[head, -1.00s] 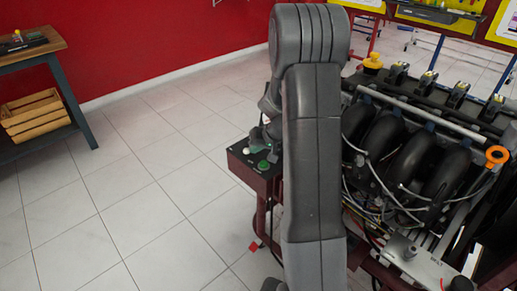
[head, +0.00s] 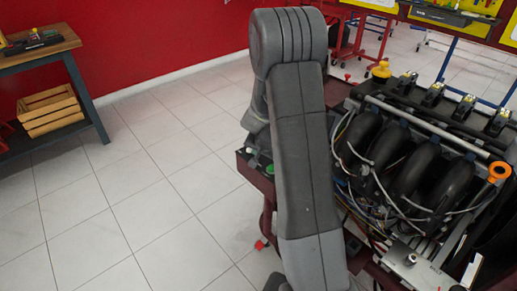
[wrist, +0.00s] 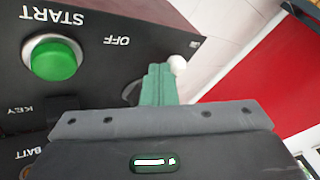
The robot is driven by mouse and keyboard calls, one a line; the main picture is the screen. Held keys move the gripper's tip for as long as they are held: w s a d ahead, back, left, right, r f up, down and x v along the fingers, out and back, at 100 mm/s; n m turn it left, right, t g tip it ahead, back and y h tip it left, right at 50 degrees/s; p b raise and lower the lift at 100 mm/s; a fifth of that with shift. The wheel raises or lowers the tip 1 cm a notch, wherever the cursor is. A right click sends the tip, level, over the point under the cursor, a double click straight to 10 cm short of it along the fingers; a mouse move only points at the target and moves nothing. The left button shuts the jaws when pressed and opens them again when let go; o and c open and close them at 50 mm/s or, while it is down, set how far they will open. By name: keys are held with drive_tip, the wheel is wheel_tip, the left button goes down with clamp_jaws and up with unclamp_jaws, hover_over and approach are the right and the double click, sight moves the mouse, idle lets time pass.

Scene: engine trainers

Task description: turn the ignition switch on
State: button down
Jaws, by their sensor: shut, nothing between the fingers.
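The dark control box (head: 262,183) stands on the engine trainer's frame, mostly behind my arm in the head view. In the wrist view its panel (wrist: 95,20) carries a green START button (wrist: 53,58) and the labels OFF, KEY and BATT, upside down. A round switch part (wrist: 131,92) shows below the OFF label, mostly hidden by my fingers. A white knob (wrist: 177,64) shows just beyond the fingertips; I cannot tell whether it belongs to that switch. My gripper (wrist: 158,72) is shut and empty, its green fingers over the panel beside the white knob. Contact is unclear.
The engine (head: 400,150) with hoses and wires stands right of my arm. A wooden crate (head: 50,110) sits on the shelf of a side table (head: 40,50) at the left. The tiled floor (head: 150,200) between is clear.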

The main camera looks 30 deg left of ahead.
drive_tip(key=shift+w+a, duration=0.1)
drive_tip(key=shift+a, duration=0.55)
drive_tip(key=shift+a+p, duration=0.3)
drive_tip(key=shift+w+r, duration=0.15)
idle(0.4)
